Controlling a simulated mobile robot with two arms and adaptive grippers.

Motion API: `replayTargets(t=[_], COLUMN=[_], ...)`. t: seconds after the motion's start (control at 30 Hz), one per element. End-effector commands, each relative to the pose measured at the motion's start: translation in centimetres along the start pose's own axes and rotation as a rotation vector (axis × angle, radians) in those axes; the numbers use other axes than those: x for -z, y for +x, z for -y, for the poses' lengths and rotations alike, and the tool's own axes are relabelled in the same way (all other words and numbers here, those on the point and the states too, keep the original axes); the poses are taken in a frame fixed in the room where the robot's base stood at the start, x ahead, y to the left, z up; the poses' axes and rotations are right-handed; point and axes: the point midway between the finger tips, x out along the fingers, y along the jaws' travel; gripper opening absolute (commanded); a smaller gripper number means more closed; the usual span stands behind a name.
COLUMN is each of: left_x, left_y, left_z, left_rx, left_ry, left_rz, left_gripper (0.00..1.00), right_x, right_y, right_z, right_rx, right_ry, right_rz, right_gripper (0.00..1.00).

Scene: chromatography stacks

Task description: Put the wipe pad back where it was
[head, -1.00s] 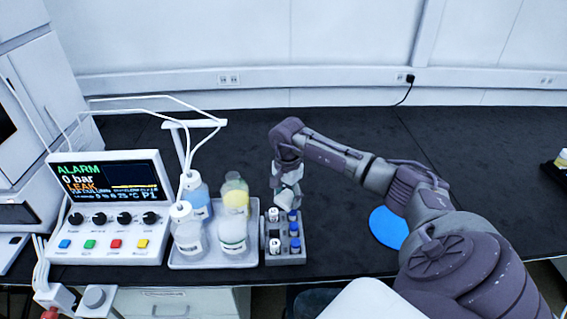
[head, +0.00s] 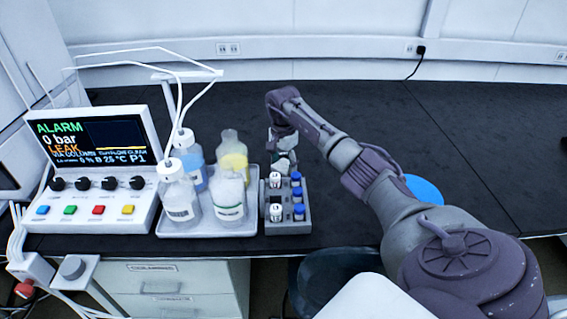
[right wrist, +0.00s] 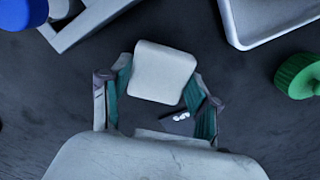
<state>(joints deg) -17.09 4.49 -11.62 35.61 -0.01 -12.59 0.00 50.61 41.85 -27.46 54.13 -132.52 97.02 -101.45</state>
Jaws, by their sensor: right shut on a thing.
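The wipe pad (right wrist: 165,72) is a pale, rounded square block. In the right wrist view it sits between the two fingers of my right gripper (right wrist: 164,84), which is shut on it. In the head view my right gripper (head: 282,152) points down just behind the rack of vials, over the dark bench; the pad is too small there to make out clearly. How far the pad is above the bench I cannot tell. My left gripper is not in view.
A grey vial rack (head: 267,213) with white and blue caps stands in front of the gripper. A white tray (head: 195,230) with several bottles is to its left, beside the alarm console (head: 98,160). A blue disc (head: 425,187) lies right, partly behind my arm. Bench behind is clear.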

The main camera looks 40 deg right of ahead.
Motion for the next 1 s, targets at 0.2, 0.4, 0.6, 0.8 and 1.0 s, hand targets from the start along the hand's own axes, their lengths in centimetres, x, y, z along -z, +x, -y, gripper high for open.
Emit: replayTargets(t=[0.2, 0.4, 0.6, 0.8, 1.0], left_x=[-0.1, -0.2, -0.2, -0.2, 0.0], left_y=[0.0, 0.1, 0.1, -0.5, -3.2], left_z=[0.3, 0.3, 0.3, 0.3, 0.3], left_rx=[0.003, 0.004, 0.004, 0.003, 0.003], left_ry=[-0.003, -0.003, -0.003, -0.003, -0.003], left_rz=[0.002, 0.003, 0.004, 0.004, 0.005], left_gripper=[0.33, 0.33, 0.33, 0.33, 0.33], right_x=[0.0, 0.0, 0.0, 0.0, 0.1], right_y=[0.1, 0.1, 0.1, -0.5, -4.3], right_z=[0.0, 0.0, 0.0, 0.0, 0.0], right_rx=[-0.001, -0.001, -0.001, 0.001, 0.001], right_ry=[0.0, 0.0, 0.0, 0.001, 0.001], right_rz=[-0.001, -0.001, -0.001, 0.0, -0.004], right_gripper=[0.29, 0.84, 0.86, 0.86, 0.86])
